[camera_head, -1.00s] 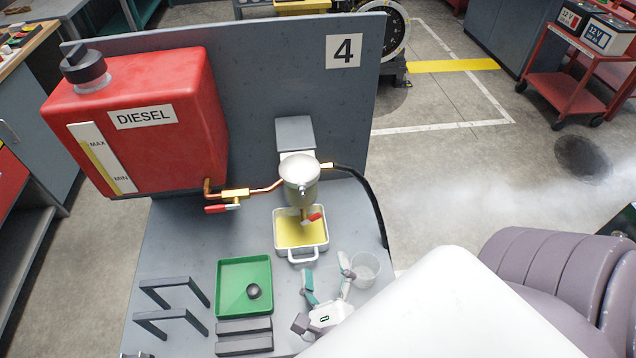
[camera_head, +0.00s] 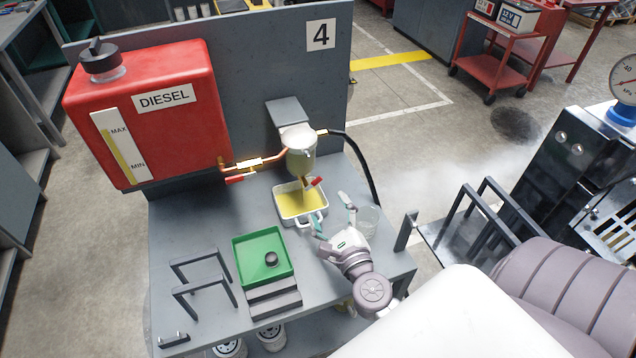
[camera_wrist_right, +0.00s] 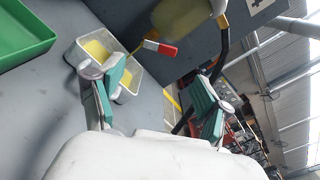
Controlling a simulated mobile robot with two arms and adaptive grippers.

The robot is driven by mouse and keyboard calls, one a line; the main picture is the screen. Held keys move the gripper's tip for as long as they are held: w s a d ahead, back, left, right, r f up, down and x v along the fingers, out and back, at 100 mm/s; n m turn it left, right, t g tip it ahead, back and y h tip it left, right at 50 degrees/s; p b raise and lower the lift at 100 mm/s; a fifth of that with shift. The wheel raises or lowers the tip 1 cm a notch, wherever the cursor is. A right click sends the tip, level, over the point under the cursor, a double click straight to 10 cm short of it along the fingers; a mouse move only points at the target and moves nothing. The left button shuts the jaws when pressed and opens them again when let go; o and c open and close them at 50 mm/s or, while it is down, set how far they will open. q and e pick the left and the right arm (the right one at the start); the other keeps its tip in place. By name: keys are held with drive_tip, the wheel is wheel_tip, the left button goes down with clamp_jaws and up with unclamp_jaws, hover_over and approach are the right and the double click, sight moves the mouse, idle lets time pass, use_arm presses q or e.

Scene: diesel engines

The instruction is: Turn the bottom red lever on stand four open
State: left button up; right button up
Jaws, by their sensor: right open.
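Stand four carries the number 4 sign (camera_head: 321,35). The bottom red lever (camera_head: 316,183) sits on the drain under the filter bowl (camera_head: 299,157), above a white tray (camera_head: 282,208) holding yellow liquid. In the right wrist view the red and white lever (camera_wrist_right: 160,47) lies ahead of and between my fingers, apart from them. My left gripper is not in view.
An upper red lever (camera_head: 236,179) is on the copper line from the red diesel tank (camera_head: 150,115). A green tray (camera_head: 240,270) and dark brackets (camera_head: 195,275) stand on the bench's left front. A black hose (camera_head: 365,170) runs down behind the beaker.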

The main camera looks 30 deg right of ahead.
drive_tip(key=p+x, duration=0.1)
drive_tip(key=x, duration=0.5)
drive_tip(key=shift+w+a+r, duration=0.1)
drive_tip(key=shift+a, duration=0.05)
drive_tip(key=shift+w, duration=0.55)
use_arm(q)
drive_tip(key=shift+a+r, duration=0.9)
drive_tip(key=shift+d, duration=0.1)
